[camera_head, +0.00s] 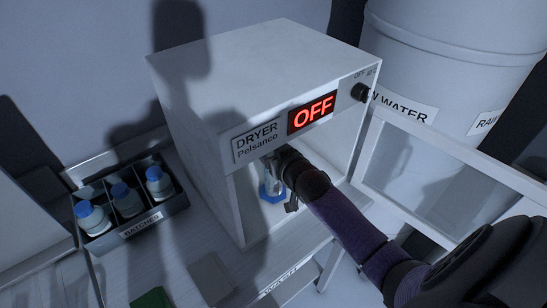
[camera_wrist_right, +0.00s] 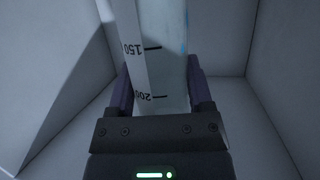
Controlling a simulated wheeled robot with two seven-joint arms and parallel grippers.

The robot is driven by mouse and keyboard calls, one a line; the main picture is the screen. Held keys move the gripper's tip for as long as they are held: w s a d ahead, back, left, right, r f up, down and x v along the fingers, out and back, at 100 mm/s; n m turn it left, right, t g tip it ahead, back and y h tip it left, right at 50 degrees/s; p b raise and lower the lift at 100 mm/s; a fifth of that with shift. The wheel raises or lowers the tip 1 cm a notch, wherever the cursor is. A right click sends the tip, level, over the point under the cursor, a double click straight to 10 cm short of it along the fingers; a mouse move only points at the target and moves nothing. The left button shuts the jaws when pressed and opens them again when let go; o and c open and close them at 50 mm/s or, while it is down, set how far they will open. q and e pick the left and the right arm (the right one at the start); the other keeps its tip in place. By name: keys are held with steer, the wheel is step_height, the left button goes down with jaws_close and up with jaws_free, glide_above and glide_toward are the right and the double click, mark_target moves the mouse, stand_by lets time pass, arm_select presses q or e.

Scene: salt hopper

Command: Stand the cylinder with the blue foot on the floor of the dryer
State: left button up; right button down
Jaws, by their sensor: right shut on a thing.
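The dryer (camera_head: 255,65) is a white box with a red OFF display. Its door (camera_head: 437,172) stands open to the right. My right arm reaches in through the open front. The right gripper (camera_wrist_right: 160,92) is shut on the clear graduated cylinder (camera_wrist_right: 162,60), with a finger on each side near the 150 and 200 marks. In the head view the cylinder's blue foot (camera_head: 272,194) shows inside the dryer, low over its floor. The cylinder looks about upright. I cannot tell whether the foot touches the floor. My wrist hides its upper part. My left gripper is not in view.
A dark rack (camera_head: 137,223) with blue-capped bottles stands left of the dryer. A large white water tank (camera_head: 455,50) is behind the door. A green object (camera_head: 151,298) lies at the bottom edge. The dryer's side walls are close around my gripper.

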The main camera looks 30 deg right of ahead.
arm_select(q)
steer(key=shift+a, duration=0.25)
arm_select(e)
steer(key=shift+f, duration=0.35)
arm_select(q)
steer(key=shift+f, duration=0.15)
arm_select(e)
steer(key=shift+f, duration=0.1)
jaws_free()
arm_select(q)
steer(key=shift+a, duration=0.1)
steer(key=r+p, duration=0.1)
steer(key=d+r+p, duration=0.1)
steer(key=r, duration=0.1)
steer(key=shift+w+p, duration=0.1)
steer(key=shift+p, duration=0.3)
arm_select(e)
steer(key=v, duration=1.2)
